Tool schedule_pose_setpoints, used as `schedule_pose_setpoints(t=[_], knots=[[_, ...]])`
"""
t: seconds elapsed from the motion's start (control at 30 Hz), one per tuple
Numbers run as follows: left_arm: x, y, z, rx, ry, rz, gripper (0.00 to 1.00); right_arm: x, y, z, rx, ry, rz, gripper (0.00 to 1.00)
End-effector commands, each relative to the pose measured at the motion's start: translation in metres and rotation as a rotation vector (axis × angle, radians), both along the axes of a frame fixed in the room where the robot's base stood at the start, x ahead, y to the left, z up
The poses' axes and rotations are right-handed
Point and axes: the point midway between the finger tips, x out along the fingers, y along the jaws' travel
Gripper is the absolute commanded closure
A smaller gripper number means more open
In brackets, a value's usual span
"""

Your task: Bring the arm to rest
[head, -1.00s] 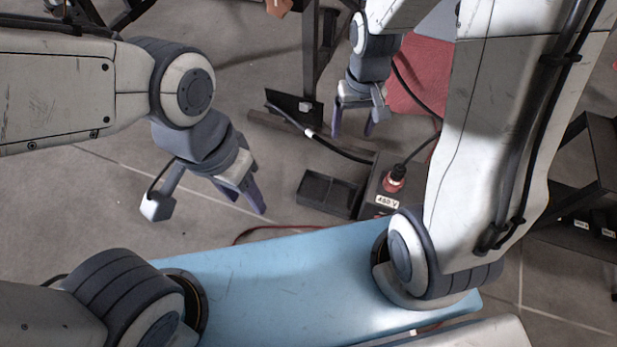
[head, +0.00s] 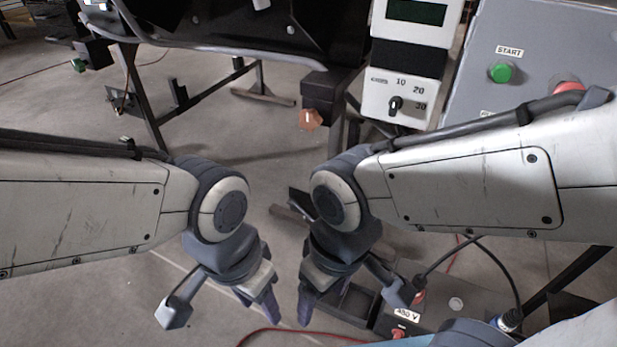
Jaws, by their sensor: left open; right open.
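My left arm comes in from the left, and its gripper (head: 222,309) hangs low, pointing down, in the lower middle of the head view. It is open and holds nothing. My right arm comes in from the right, and its gripper (head: 355,302) hangs beside the left one, also pointing down, open and empty. The two grippers are close together but apart. Both are over the floor, in front of the conveyor frame.
A black conveyor (head: 225,30) crosses the top. A white dial box (head: 405,95) and a grey panel with a green START button (head: 500,72) stand at upper right. A 480 V box (head: 455,300) with cables is low right.

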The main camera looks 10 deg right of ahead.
Motion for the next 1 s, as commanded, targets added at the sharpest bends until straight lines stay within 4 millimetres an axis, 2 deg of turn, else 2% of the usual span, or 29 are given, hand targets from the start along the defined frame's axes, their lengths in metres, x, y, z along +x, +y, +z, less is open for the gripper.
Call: schedule_pose_setpoints(t=[0.03,0.17,1.0], knots=[[0.000,0.000,0.016,0.000,0.000,0.000,0.50,0.000,0.000,0.016,0.001,-0.001,0.000,0.22],[0.000,0.000,0.051,0.000,0.000,0.000,0.50,0.000,0.000,0.051,0.001,-0.001,-0.001,0.22],[0.000,0.000,0.346,-0.001,-0.001,0.000,0.50,0.001,0.000,0.346,0.001,-0.001,-0.001,0.22]])
